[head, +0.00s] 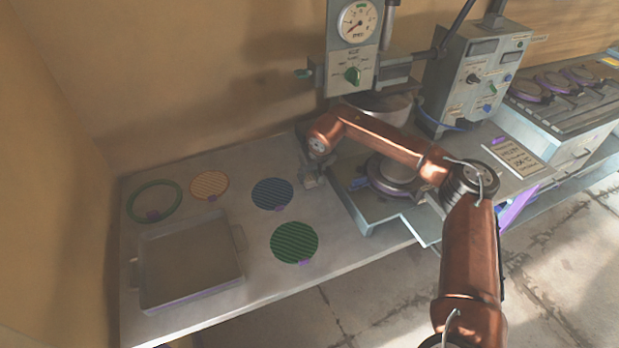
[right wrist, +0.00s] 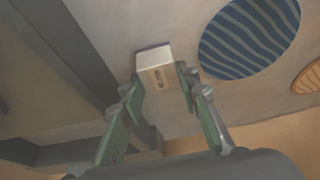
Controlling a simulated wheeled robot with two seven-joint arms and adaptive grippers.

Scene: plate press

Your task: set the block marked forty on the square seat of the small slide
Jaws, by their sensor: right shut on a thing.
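A small pale block (right wrist: 157,72) with a dark printed mark, too small to read, sits between the fingers of my right gripper (right wrist: 160,92) in the right wrist view. The gripper is shut on it. In the head view my right gripper (head: 311,180) points down over the table just left of the press base, and its arm hides part of that base. I cannot make out the block there. A grey slide-like ledge (head: 368,216) lies at the press base, right of the gripper; I cannot pick out a square seat. My left gripper is not in view.
A blue striped disc (head: 272,194), a green striped disc (head: 294,242), an orange disc (head: 209,185) and a green ring (head: 154,201) lie left of the gripper. A shallow grey tray (head: 240,262) stands front left. The press (head: 352,70) and control box (head: 480,80) rise behind.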

